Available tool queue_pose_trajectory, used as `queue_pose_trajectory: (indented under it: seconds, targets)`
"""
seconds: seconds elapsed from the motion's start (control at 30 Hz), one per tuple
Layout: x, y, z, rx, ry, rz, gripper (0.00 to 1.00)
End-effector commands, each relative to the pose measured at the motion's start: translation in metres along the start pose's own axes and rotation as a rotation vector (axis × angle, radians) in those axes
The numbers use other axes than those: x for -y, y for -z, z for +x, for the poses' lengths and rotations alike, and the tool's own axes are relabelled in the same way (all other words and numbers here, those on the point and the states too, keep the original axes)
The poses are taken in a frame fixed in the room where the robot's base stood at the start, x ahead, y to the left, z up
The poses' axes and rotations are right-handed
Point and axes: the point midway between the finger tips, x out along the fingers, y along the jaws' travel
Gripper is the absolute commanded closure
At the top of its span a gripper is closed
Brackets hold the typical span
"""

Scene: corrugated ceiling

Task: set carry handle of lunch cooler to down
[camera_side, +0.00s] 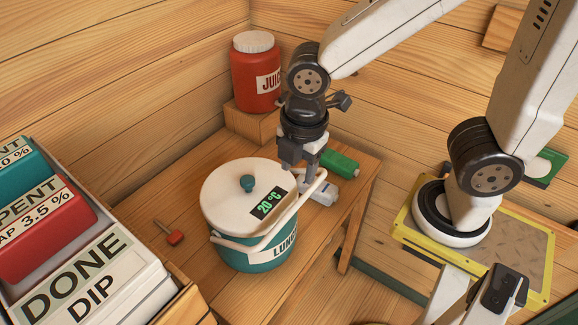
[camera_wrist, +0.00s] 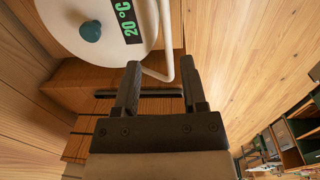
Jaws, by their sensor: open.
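The lunch cooler (camera_side: 250,256) is a teal tub with a round white lid (camera_side: 225,189), a teal knob and a "20 °C" display. It stands on the wooden bench. Its white carry handle (camera_side: 290,219) slants out over the front right side, clear of the lid's middle. In the wrist view the lid (camera_wrist: 65,22) is at the upper left and the handle (camera_wrist: 166,35) runs down beside it. My gripper (camera_side: 302,172) is open by the handle's right end. In the wrist view the handle's bend shows between the open fingertips (camera_wrist: 160,72); contact cannot be told.
A red juice jar (camera_side: 256,78) stands on a wooden block behind the cooler. A green bottle (camera_side: 339,163) and a pale item (camera_side: 323,192) lie right of my gripper. A small red-handled tool (camera_side: 174,237) lies left. A crate of labelled boxes (camera_side: 85,270) fills the left front.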

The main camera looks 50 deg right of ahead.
Motion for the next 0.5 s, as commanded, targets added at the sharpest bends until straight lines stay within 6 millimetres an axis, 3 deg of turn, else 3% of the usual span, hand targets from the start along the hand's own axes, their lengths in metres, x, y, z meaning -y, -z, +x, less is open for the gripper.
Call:
queue_pose_trajectory:
  seconds: [0.5]
  targets:
    - [0.0003, -0.0001, -0.0113, 0.000, 0.000, -0.001, 0.49]
